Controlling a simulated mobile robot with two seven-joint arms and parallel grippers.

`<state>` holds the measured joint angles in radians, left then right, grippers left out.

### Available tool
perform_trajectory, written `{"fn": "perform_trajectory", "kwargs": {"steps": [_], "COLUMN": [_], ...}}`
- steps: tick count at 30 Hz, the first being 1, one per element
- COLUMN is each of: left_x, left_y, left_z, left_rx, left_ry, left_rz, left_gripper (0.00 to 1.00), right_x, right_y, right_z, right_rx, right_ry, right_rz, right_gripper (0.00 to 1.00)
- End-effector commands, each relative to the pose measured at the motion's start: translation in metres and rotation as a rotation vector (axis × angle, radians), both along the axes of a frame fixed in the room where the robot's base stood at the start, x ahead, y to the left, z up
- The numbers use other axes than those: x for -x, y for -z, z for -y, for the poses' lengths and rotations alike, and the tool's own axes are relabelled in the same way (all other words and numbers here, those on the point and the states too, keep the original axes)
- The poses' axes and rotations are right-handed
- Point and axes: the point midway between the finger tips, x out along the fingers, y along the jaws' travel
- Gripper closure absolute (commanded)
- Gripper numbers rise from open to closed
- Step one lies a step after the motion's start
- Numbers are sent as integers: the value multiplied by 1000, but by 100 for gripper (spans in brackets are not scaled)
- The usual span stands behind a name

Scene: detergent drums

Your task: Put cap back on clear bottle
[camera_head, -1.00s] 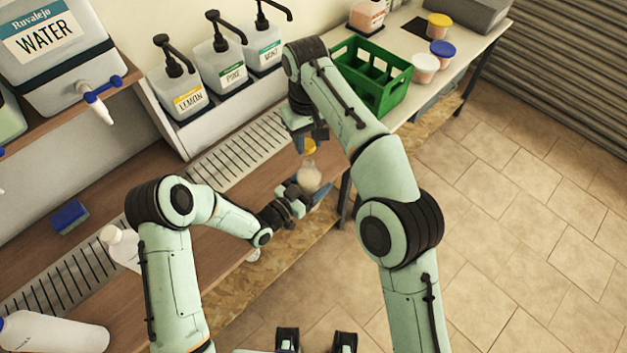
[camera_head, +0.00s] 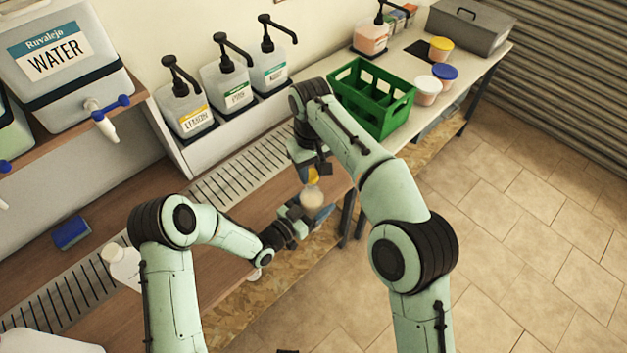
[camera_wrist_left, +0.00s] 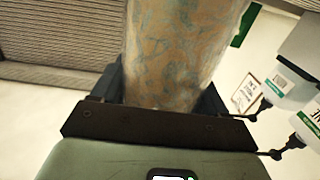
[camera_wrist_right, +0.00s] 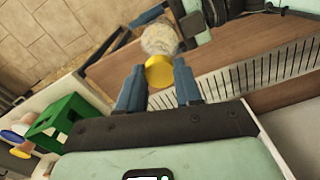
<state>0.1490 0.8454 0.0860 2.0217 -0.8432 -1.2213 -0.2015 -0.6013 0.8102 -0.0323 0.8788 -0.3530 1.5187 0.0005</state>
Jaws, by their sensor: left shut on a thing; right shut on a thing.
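The clear bottle (camera_head: 312,196) is held over the front edge of the counter, roughly upright. My left gripper (camera_head: 303,214) is shut around its body. In the left wrist view the bottle (camera_wrist_left: 180,50) fills the space between the fingers, with swirled see-through walls. The yellow cap (camera_head: 313,175) is at the top of the bottle. My right gripper (camera_head: 314,166) is shut on it from above. In the right wrist view the cap (camera_wrist_right: 159,73) sits between the blue-grey fingers, in line with the bottle (camera_wrist_right: 158,40). I cannot tell whether cap and neck are fully seated.
A green crate (camera_head: 342,92) stands to the right on the counter, near lidded tubs (camera_head: 427,90). Pump dispensers (camera_head: 228,85) line the back. The slatted drain (camera_head: 240,165) behind the grippers is clear.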

Motion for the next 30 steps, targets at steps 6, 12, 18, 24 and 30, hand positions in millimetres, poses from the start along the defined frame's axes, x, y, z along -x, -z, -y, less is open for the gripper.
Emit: {"fn": "perform_trajectory", "kwargs": {"steps": [6,12,18,24,30], "left_x": [0,0,0,0,0], "left_y": [-2,-2,-2,-2,-2], "left_z": [0,0,0,0,0], "left_rx": [2,2,2,2,2], "left_ry": [0,0,0,0,0], "left_rz": [4,4,4,4,4], "left_gripper": [86,86,86,86,86], "right_x": [0,0,0,0,0], "right_y": [0,8,18,18,18], "right_z": [0,0,0,0,0], "right_rx": [0,1,1,0,0], "right_ry": [0,0,0,0,0], "right_rz": [0,-2,-1,0,0], "right_gripper": [93,93,93,93,93]}}
